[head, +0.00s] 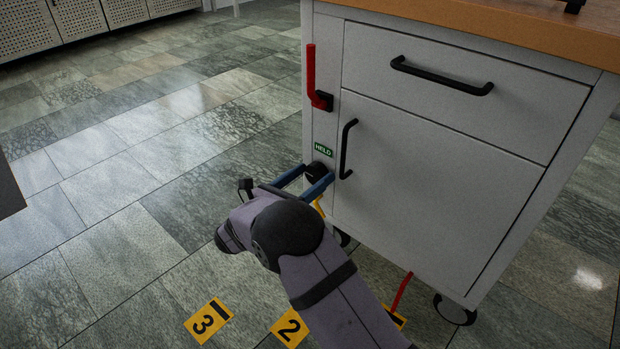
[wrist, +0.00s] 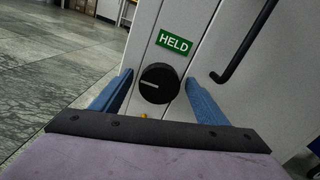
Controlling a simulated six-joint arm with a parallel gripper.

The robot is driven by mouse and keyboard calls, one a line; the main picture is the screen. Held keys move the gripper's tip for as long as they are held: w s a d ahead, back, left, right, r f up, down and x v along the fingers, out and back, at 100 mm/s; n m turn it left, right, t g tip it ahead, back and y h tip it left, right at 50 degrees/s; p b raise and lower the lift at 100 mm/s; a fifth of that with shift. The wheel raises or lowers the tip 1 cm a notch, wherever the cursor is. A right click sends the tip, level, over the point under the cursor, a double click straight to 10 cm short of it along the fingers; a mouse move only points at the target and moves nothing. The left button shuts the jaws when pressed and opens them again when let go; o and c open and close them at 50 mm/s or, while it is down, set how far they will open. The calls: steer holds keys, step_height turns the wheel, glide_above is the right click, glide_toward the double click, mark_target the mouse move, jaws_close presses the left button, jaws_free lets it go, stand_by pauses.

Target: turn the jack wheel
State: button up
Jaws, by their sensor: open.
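A round black knob (wrist: 158,83), which I take for the jack wheel, sits on the narrow left strip of a grey cabinet's front. Its white pointer line lies roughly level, on the left half. A green label (wrist: 174,42) reading HELD is just above it. The knob also shows in the head view (head: 316,170), partly hidden. My gripper (head: 314,174) is open, with one blue finger on each side of the knob. In the wrist view my gripper (wrist: 160,78) shows gaps between both fingers and the knob. I cannot tell how deep the fingertips reach.
The cabinet (head: 430,190) stands on casters (head: 455,309). A red lever (head: 312,75) points up above the label. A black door handle (head: 346,148) is close right of my gripper. A red bar (head: 402,292) shows low down. Numbered yellow floor markers (head: 208,320) lie in front. Floor at left is clear.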

steer(key=c, duration=1.1)
steer(key=shift+o, duration=0.2)
steer(key=shift+m, duration=0.3)
steer(key=m+p, duration=0.2)
steer(key=shift+s+m, duration=0.15)
steer(key=shift+m, duration=0.25)
steer(key=m, duration=0.3)
steer(key=shift+d+m+p, duration=0.15)
steer(key=shift+m+p, duration=0.15)
steer(key=shift+p, duration=0.05)
steer(key=m, duration=0.4)
steer(key=shift+s+f, duration=0.15)
steer(key=shift+f, duration=0.05)
steer(key=shift+m+b, duration=0.3)
steer(key=shift+m, duration=1.6)
